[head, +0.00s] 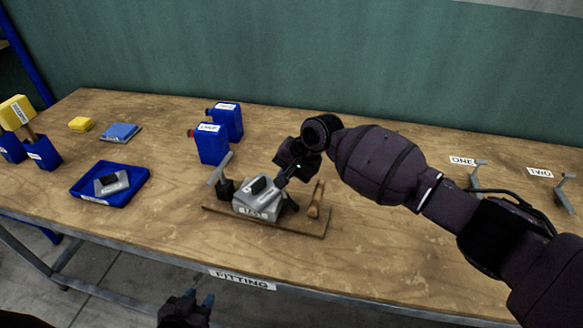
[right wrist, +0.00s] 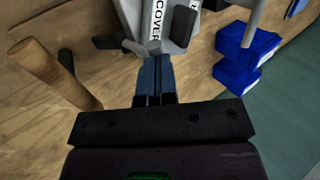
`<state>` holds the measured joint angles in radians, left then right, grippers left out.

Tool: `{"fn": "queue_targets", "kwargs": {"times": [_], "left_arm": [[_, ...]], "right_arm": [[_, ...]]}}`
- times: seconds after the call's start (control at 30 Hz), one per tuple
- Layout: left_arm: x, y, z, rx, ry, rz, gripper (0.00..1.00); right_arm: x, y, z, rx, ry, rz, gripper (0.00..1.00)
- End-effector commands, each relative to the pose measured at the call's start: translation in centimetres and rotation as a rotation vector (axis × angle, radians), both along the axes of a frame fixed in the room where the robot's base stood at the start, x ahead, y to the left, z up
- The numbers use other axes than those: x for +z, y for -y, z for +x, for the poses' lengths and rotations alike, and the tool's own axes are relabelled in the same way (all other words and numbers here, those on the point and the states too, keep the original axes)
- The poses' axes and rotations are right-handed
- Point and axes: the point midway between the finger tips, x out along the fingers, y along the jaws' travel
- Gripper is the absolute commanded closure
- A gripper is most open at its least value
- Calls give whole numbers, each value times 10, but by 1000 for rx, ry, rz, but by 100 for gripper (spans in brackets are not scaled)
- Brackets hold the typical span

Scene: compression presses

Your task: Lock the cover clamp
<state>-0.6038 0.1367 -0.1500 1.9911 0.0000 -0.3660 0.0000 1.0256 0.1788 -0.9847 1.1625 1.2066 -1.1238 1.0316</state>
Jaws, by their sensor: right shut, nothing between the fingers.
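A grey metal block (head: 258,203) with a black top piece and a white label sits on a wooden board (head: 300,224). In the right wrist view a grey part labelled COVER (right wrist: 157,20) lies just beyond my right fingertips. A small grey bar end (right wrist: 139,48) shows right at the fingertips; contact is unclear. My right gripper (head: 283,181) reaches down at the block's right side, and its blue fingers (right wrist: 156,72) are together and empty. A grey lever (head: 220,168) stands tilted on a black base left of the block. My left gripper (head: 199,298) is open and empty before the table's front edge.
A wooden peg (head: 316,200) stands right of the block. Blue canisters (head: 211,144) stand behind it. A blue tray (head: 126,191) with a grey part is at left. Stands labelled ONE (head: 475,178) and TWO (head: 564,193) are at far right.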

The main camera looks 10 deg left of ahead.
Motion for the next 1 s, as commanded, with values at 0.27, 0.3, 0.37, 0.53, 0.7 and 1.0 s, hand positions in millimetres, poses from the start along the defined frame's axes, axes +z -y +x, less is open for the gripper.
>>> {"fn": "queue_targets", "kwargs": {"times": [0.27, 0.3, 0.37, 0.53, 0.7, 1.0], "left_arm": [[8, -1, 4, -5, 6, 5, 62], [7, -1, 3, -5, 4, 5, 62], [7, -1, 3, -5, 3, 5, 62], [12, -1, 3, -5, 2, 5, 62], [19, -1, 3, -5, 3, 5, 62], [26, -2, 0, -3, 2, 5, 62]], "right_arm": [[-2, -5, 0, 0, -5, -60, 100], [-2, -5, 0, 0, -5, -60, 100], [-1, -5, 0, -1, -4, -59, 100], [4, -5, 0, 0, -4, -57, 100], [10, -5, 1, 0, -4, -57, 100], [15, -5, 0, 0, -5, -57, 100]]}}
